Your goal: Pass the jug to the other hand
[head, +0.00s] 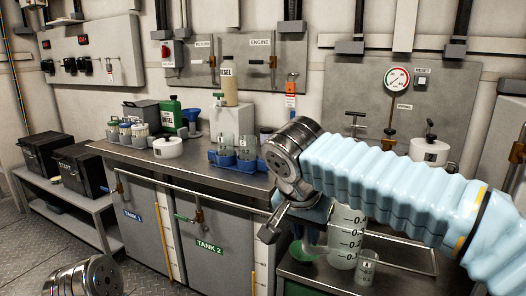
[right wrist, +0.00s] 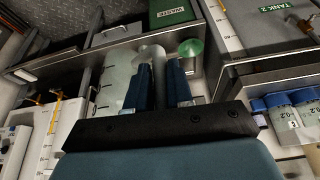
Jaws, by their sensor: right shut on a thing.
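The jug (head: 346,238) is a clear, graduated vessel at the lower centre right of the head view, upright below my right arm. In the right wrist view the jug (right wrist: 117,80) shows pale and translucent around the fingertips. My right gripper (head: 316,213) is shut on the jug near its upper left side; my arm and wrist partly cover the grip. Its two blue fingers (right wrist: 161,78) also show in the right wrist view. A metal joint of my left arm shows at the lower left of the head view, but my left gripper is out of view.
A small beaker (head: 367,268) and a green funnel (head: 304,252) are close to the jug. The steel bench (head: 190,164) behind holds a blue rack (head: 228,160) of beakers, a white container (head: 168,147) and bottles. Black boxes (head: 82,166) stand on a left shelf.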

